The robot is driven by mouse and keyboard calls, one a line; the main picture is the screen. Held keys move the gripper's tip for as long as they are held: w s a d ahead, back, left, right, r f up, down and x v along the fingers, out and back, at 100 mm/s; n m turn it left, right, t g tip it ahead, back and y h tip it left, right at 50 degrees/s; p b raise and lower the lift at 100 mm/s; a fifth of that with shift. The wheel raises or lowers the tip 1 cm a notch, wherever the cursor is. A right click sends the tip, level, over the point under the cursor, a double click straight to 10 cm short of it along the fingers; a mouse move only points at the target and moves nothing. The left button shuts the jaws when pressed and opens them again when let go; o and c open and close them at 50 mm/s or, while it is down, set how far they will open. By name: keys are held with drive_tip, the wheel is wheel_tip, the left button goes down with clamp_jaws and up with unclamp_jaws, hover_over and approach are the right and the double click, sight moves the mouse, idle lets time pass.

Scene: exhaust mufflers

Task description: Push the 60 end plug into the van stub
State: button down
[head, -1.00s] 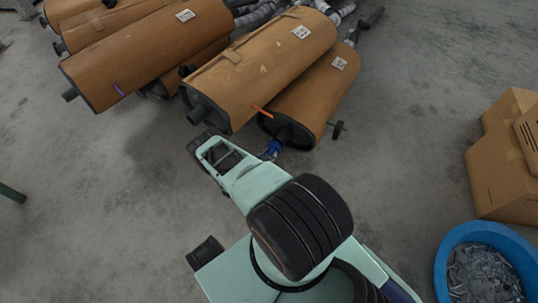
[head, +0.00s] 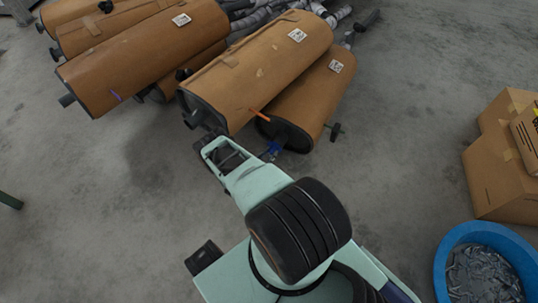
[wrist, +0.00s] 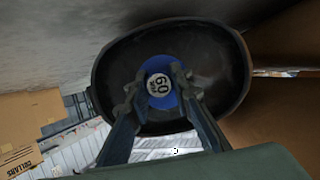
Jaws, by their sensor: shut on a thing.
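The blue end plug marked 60 (wrist: 160,86) sits between the two fingertips of my gripper (wrist: 156,92), which is shut on it. In the wrist view the plug faces me in front of the black oval end (wrist: 215,75) of a muffler. The plug hides the stub, so I cannot tell how far it is in. In the head view the blue at my gripper (head: 272,149) is at the near end of the lower right brown-wrapped muffler (head: 312,100).
A larger wrapped muffler (head: 262,68) lies close on the left, its black stub (head: 192,121) near my arm. More wrapped mufflers (head: 142,58) lie farther left. Cardboard boxes (head: 500,165) and a blue tub (head: 445,262) stand at the right. The floor between is clear.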

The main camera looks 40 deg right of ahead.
drive_tip(key=shift+d, duration=0.1)
drive_tip(key=c, duration=1.7)
unclamp_jaws()
drive_tip(key=shift+o, duration=0.2)
drive_tip(key=v, duration=1.2)
